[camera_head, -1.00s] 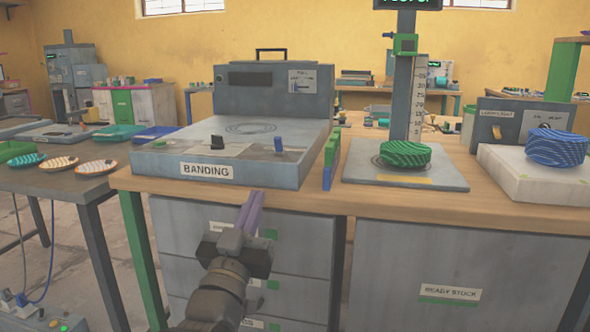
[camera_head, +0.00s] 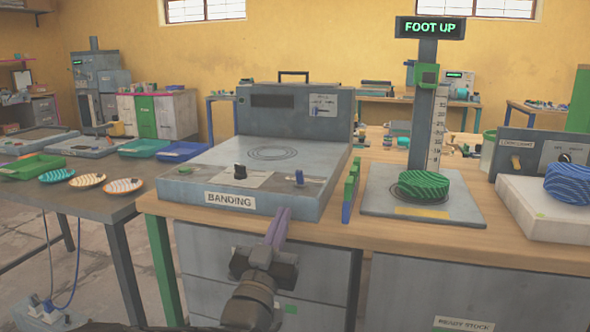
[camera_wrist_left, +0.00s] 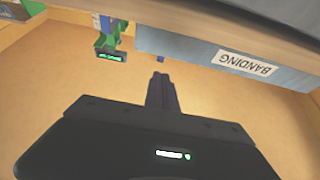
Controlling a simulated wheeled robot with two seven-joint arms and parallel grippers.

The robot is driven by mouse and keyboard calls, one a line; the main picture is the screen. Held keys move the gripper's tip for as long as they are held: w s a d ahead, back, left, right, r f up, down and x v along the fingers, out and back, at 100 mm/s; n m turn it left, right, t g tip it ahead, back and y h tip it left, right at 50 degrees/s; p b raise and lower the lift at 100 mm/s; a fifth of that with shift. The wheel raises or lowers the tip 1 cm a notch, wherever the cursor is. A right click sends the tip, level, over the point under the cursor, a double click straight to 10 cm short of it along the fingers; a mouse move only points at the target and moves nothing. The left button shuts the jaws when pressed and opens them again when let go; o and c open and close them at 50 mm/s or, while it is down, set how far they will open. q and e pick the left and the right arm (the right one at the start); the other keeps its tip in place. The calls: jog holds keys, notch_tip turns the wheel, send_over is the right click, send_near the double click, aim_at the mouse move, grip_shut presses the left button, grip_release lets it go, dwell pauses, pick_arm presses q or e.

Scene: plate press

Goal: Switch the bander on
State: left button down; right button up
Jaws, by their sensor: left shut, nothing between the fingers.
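The bander (camera_head: 195,182) is a grey machine with a BANDING label on its front edge, standing on the wooden bench. Its low top carries a black knob (camera_head: 240,170) at left and a small blue switch (camera_head: 299,177) at right. The display (camera_head: 272,101) on its back housing is dark. A small panel (camera_head: 323,105) sits right of that display. My left gripper (camera_head: 282,212) is shut and empty, its purple-grey fingers at the bander's front edge, below the blue switch. In the left wrist view its fingers (camera_wrist_left: 160,88) point toward the front edge beside the BANDING label (camera_wrist_left: 245,64). My right gripper is out of view.
Green and blue upright pieces (camera_head: 350,190) stand just right of the bander. Further right are a press with a FOOT UP display (camera_head: 431,27), a green coil (camera_head: 424,186) and a blue coil (camera_head: 568,184). A side table with plates (camera_head: 87,181) and trays stands left.

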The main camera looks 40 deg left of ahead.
aim_at(299, 175)
pick_arm(q)
jog(key=x, duration=0.9)
jog(key=shift+w+a, duration=0.1)
jog(key=shift+w, duration=0.3)
jog(key=shift+r, duration=0.1)
